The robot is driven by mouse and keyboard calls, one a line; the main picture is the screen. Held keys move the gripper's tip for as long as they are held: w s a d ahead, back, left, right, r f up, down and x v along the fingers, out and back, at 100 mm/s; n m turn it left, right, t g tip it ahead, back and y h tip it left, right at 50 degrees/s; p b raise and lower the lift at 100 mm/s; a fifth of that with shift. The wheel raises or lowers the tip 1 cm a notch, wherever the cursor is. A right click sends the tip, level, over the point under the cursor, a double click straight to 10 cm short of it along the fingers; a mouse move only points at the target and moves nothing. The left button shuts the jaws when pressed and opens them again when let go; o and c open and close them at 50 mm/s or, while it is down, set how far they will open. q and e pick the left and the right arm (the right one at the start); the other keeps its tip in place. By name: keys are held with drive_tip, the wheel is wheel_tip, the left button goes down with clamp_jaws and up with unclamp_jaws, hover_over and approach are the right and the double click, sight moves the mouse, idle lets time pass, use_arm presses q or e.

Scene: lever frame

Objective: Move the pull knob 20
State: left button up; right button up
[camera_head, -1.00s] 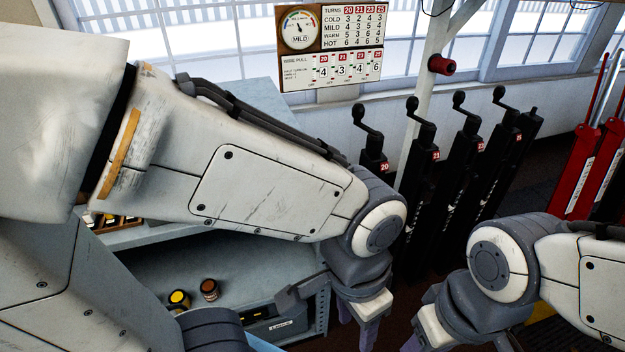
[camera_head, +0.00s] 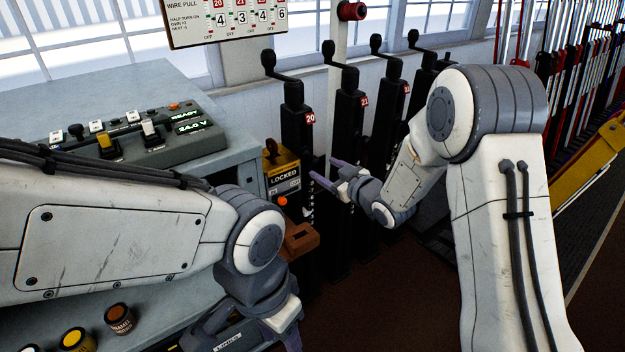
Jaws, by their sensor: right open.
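The black post with the red 20 plate (camera_head: 310,118) stands left of the other numbered posts, a crank handle on its top. Beside its lower part is a yellow box reading LOCKED (camera_head: 284,178). A small orange knob (camera_head: 282,201) sits on the front below that label; I cannot tell if it is pull knob 20. My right gripper (camera_head: 331,172) is open and empty, its fingers pointing left in front of post 20, apart from the orange knob. My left gripper (camera_head: 290,335) is low at the bottom edge, its fingers partly cut off.
A grey cabinet (camera_head: 60,105) on the left carries a console with switches and a display (camera_head: 188,126). A brown box (camera_head: 300,240) juts out below the orange knob. Jars (camera_head: 119,318) stand on a lower shelf. More posts stand behind my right arm.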

sight(316, 162)
drive_tip(key=w+a+f, duration=0.1)
drive_tip(key=w, duration=0.2)
drive_tip(key=w+a+f+t+y+b, duration=0.1)
drive_tip(key=w, duration=0.2)
drive_tip(key=w+a+f+y+b, duration=0.1)
drive_tip(key=w+a, duration=0.1)
drive_tip(key=w, duration=0.1)
drive_tip(key=shift+w+a+n+t, duration=0.1)
drive_tip(key=shift+w+n+t, duration=0.2)
use_arm(q)
wheel_tip(316, 162, down, 4)
drive_tip(key=shift+r, duration=0.2)
use_arm(e)
drive_tip(key=shift+c, duration=0.3)
clamp_jaws()
idle(0.7)
